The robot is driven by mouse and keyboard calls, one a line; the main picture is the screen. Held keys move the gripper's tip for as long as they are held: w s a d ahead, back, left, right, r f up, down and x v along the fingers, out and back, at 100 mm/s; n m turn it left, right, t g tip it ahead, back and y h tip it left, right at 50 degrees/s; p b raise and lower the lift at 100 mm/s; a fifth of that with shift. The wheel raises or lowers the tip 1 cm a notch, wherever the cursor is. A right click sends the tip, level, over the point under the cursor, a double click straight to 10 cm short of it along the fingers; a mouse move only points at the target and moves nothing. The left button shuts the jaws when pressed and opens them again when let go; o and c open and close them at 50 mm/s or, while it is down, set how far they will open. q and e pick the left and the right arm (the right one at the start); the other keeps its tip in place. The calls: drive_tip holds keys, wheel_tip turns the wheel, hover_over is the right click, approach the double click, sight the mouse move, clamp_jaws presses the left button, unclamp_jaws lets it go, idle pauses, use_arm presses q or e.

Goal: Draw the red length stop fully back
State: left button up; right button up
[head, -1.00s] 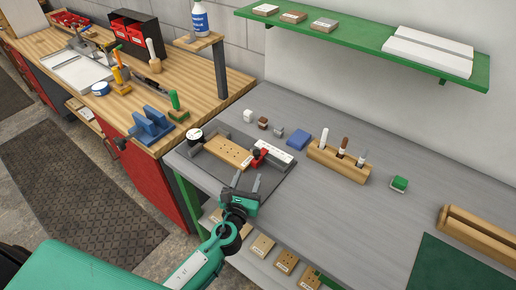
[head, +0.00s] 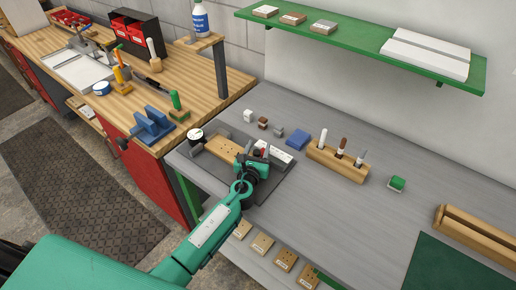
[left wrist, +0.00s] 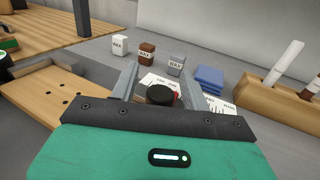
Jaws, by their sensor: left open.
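The red length stop (head: 265,151) sits at the right end of the drilled wooden board (head: 221,148) on the dark fixture plate (head: 270,185), mostly hidden by my left gripper in the head view. Its black knob (left wrist: 160,94) shows in the left wrist view between the two fingers, with a sliver of red beside it. My left gripper (left wrist: 162,74) is open, with a finger on either side of the knob. I cannot tell whether either finger touches it. The board also shows at the left of the left wrist view (left wrist: 48,92). My right gripper is out of view.
A white printed scale (head: 276,152) lies just behind the stop. Small labelled blocks (left wrist: 147,52) and a blue stack (left wrist: 208,79) stand behind it. A wooden holder with upright tools (head: 338,164) stands to the right.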

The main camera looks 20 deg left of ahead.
use_arm(q)
clamp_jaws()
drive_tip(key=s+d, duration=0.1)
drive_tip(key=d, duration=0.1)
drive_tip(key=s+d, duration=0.1)
drive_tip(key=d, duration=0.4)
drive_tip(key=shift+s+d, duration=0.35)
drive_tip(key=shift+s, duration=0.05)
drive_tip(key=shift+a, duration=0.2)
unclamp_jaws()
drive_tip(key=shift+d, duration=0.1)
drive_tip(key=shift+s, duration=0.1)
